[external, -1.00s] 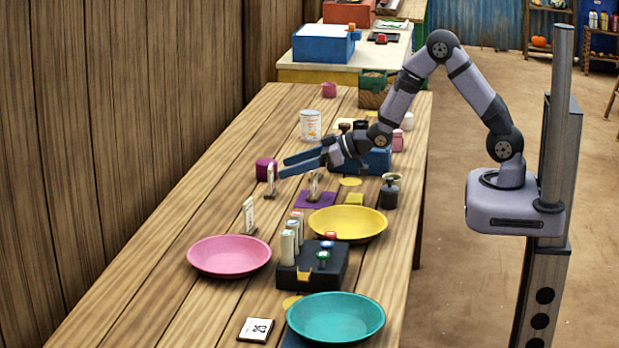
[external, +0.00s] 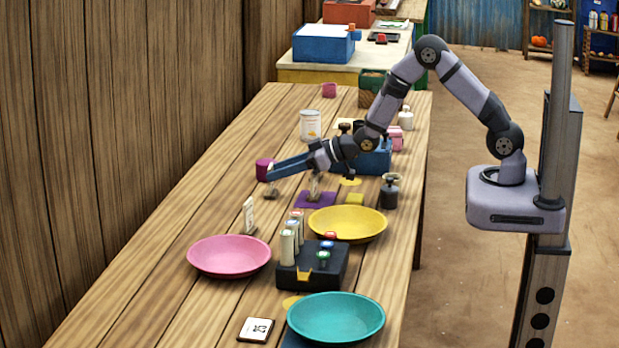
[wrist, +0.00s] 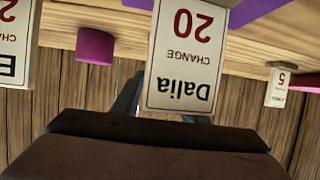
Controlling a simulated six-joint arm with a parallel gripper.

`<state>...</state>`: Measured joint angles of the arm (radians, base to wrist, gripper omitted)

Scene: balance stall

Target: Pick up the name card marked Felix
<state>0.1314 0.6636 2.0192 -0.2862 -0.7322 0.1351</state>
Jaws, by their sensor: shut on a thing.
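My gripper (external: 270,173) is shut on a name card beside the purple cylinder. The fingers cover most of this card in the external view, and only its dark foot (external: 268,191) shows. Its writing cannot be read. In the wrist view a card marked Dalia 20 CHANGE (wrist: 185,55) stands close to the camera, upside down in the picture, and hides the fingertips and the held card. Another card (wrist: 15,40) is cut off at the left edge, so its name cannot be read. No card readable as Felix shows. Whether the held card is clear of the table cannot be told.
A purple mat (external: 326,200) lies under the Dalia card. A small card (external: 249,214) stands near the pink plate (external: 229,268). A purple cylinder (external: 263,168) is close to the fingertips. A yellow plate (external: 348,236) and dark block (external: 330,275) are nearer the front.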

